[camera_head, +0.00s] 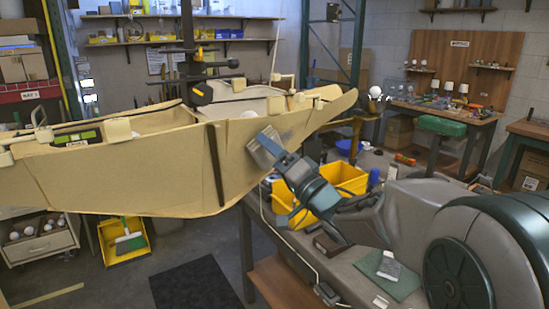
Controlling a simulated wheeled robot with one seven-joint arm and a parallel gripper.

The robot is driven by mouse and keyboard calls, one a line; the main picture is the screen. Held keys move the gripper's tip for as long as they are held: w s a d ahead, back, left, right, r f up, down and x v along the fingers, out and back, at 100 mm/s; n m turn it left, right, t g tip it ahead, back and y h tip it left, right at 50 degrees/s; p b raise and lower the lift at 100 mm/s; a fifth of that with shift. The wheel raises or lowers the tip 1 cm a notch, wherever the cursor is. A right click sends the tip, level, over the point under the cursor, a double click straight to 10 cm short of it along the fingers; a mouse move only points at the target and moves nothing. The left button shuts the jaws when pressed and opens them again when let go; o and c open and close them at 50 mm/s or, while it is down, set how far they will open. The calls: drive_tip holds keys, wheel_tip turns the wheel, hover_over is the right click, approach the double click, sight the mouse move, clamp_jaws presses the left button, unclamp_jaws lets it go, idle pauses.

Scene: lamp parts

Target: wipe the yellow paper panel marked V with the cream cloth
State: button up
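A large boat-shaped body of pale yellow paper panels (120,172) fills the left half of the view, with a dark strip down its side. I cannot make out a V mark on it. My gripper (268,146) is at the right part of its side, tilted toward the paper. A pale grey-cream piece (260,151), which looks like the folded cloth, is at the fingertips and seems to be held between them. It lies against or very close to the panel; I cannot tell whether it touches. My gripper and arm hide part of the panel's lower right edge.
A yellow bin (346,178) stands on the bench behind my arm. A green mat (403,287) with a small white item (388,266) lies on the bench at the lower right. A dark floor mat (195,288) and a yellow dustpan (124,242) are below the paper body.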

sight(298, 135)
drive_tip(key=shift+w+d+r+p, duration=0.1)
drive_tip(key=shift+w+d+p, duration=0.55)
drive_tip(key=shift+w+d, duration=3.4)
drive_tip(key=s+a+b, duration=0.3)
drive_tip(key=s+a, duration=0.5)
drive_tip(key=shift+s, duration=0.1)
drive_tip(key=shift+b+v, duration=0.85)
drive_tip(key=shift+v, duration=2.1)
drive_tip(key=v, duration=0.3)
drive_tip(key=shift+b, duration=0.35)
